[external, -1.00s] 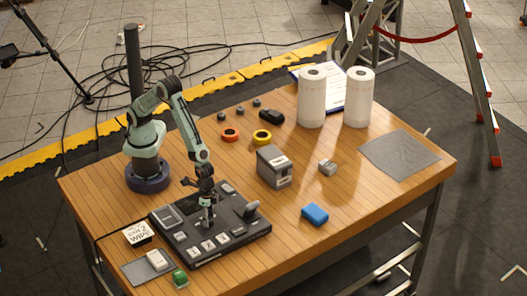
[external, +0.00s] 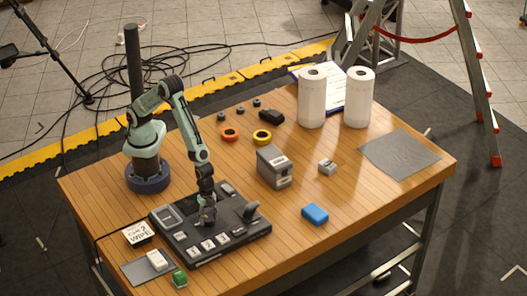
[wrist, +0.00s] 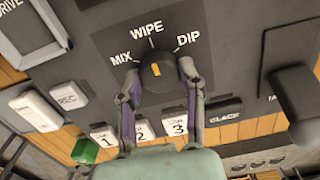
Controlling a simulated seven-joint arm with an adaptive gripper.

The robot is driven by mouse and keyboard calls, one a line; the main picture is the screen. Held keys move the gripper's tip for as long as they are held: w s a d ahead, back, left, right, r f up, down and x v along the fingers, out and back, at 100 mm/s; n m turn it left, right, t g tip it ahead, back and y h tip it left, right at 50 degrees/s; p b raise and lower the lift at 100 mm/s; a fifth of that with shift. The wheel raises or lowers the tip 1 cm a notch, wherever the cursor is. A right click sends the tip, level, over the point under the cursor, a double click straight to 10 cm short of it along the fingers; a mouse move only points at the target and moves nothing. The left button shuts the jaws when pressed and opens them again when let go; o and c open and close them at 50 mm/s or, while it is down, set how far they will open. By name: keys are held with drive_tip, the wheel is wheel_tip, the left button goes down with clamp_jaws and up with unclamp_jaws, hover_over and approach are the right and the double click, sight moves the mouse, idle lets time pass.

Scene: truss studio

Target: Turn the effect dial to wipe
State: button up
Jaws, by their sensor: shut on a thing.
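The effect dial (wrist: 150,83) is a dark round knob on the black switcher panel (external: 182,237), with MIX, WIPE and DIP printed around it in the wrist view. Its short orange mark (wrist: 156,70) runs nearly up and down the picture, roughly in line with the WIPE tick. I cannot tell which end is the pointer. My gripper (wrist: 160,73) has one finger on each side of the dial and is shut on it. In the external view my gripper (external: 208,217) is low over the panel and hides the dial.
Number keys (wrist: 141,129) lie just under the fingers in the wrist view. A lever (external: 251,211) stands up at the panel's right. A cue card (external: 138,234) reading WIPE stands left of the panel. A blue block (external: 315,214) and a grey box (external: 273,167) are farther right.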

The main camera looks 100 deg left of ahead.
sight(208, 219)
idle(0.5)
drive_tip(key=o, duration=1.2)
drive_tip(key=shift+c, duration=0.2)
wheel_tip(208, 219, up, 12)
